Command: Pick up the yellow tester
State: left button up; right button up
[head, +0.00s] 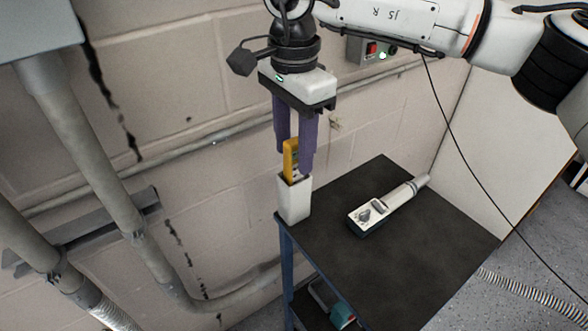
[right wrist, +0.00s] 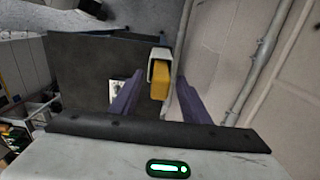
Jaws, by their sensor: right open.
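The yellow tester (head: 290,158) stands upright in a white holder (head: 294,200) at the left back corner of the dark table top. Its upper part sticks out above the holder. My right gripper (head: 294,162) points down over it, with its purple fingers open around the tester's upper part. In the right wrist view the tester (right wrist: 160,84) lies between the two spread fingers (right wrist: 158,98), with the white holder (right wrist: 160,58) beyond it. I cannot tell whether a finger touches the tester. My left gripper is not in view.
A white and grey handheld device (head: 368,214) lies on the dark table (head: 400,265), right of the holder. A block wall with pipes (head: 215,140) runs close behind and left. A small box with a red switch (head: 372,48) is on the wall. The table's front is clear.

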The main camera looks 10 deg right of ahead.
jog(key=shift+c, duration=0.4)
grip_shut()
jog(key=shift+r, duration=0.1)
